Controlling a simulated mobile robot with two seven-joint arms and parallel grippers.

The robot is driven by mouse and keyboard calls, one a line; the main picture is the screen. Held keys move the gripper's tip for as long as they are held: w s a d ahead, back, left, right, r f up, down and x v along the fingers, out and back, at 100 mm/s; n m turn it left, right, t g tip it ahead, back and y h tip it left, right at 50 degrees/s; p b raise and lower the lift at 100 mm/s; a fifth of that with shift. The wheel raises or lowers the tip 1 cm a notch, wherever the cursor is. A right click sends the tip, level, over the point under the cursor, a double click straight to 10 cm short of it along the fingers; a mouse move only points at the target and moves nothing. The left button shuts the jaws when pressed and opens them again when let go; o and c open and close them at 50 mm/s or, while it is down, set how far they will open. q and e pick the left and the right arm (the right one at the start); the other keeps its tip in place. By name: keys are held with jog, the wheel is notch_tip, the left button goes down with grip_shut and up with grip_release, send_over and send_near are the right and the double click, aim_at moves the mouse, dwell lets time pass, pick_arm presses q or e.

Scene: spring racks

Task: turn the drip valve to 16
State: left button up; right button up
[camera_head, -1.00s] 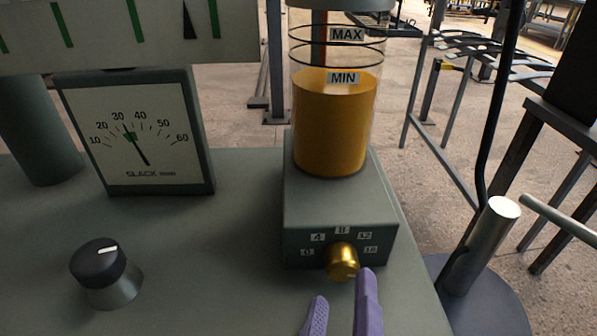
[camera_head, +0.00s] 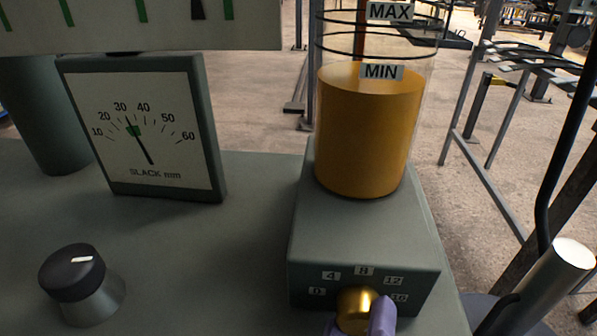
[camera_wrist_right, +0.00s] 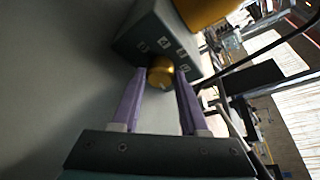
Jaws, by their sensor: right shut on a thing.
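The drip valve is a brass knob (camera_head: 356,306) on the front of a grey-green block (camera_head: 345,240), with labels 0, 4, 8, 12 and 16 in an arc around it. My right gripper (camera_head: 362,322) has its purple fingers on either side of the knob and is shut on it. In the right wrist view the knob (camera_wrist_right: 160,73) sits between the fingertips of the gripper (camera_wrist_right: 158,82). My left gripper is not in view.
A clear reservoir with amber oil (camera_head: 365,130) stands on the block, its level near MIN. A slack gauge (camera_head: 145,130) and a black dial knob (camera_head: 75,275) are to the left. A metal cylinder (camera_head: 550,285) stands at the right.

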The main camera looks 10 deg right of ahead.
grip_shut()
